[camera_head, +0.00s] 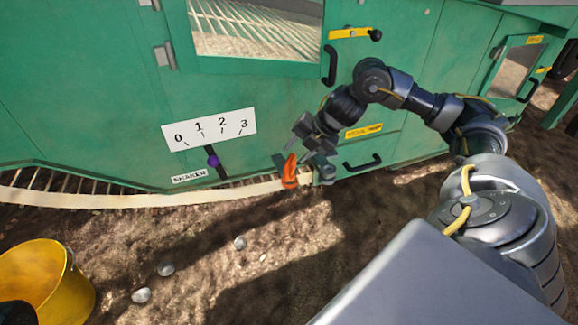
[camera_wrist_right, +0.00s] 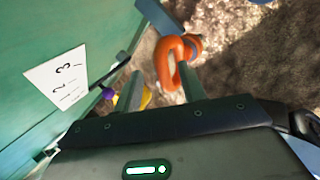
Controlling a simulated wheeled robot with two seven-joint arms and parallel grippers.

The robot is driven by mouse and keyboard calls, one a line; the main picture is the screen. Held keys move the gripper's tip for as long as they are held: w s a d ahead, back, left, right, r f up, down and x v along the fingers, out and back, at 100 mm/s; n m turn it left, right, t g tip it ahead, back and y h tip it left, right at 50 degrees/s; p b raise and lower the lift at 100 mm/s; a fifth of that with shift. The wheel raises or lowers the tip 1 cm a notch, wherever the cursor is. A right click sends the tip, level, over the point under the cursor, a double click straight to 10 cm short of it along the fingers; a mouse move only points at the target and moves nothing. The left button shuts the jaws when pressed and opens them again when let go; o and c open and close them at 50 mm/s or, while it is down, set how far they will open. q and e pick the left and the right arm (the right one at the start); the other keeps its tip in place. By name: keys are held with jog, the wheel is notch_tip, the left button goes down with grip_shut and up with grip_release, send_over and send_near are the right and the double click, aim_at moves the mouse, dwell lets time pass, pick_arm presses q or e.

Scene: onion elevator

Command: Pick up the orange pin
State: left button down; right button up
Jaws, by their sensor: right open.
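The orange pin (camera_head: 289,172), a bright loop-shaped piece, is by the lower edge of the green machine, at the end of a pale strip. In the wrist view the orange pin (camera_wrist_right: 171,62) lies beyond the fingertips, close to the right-hand finger and partly overlapped by it. My right gripper (camera_head: 299,156) is open beside the pin, its fingers apart; it also shows in the wrist view (camera_wrist_right: 156,82). I cannot tell whether a finger touches the pin. My left gripper is not recognisable in these views.
The green machine (camera_head: 90,90) stands close behind the gripper. A white scale plate (camera_head: 210,129) with a purple-knobbed lever (camera_head: 213,161) is to the left, and a black handle (camera_head: 362,163) to the right. A yellow bucket (camera_head: 75,290) stands lower left on bare soil.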

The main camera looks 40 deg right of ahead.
aim_at(293, 158)
jog(key=b+x, duration=0.1)
jog(key=x, duration=0.2)
jog(key=shift+s+f+b, duration=0.1)
jog(key=shift+f+b, duration=0.25)
jog(key=shift+b, duration=0.05)
jog(key=shift+w+a+f, duration=0.25)
jog(key=shift+w+f, duration=0.1)
jog(key=shift+c, duration=0.3)
grip_shut()
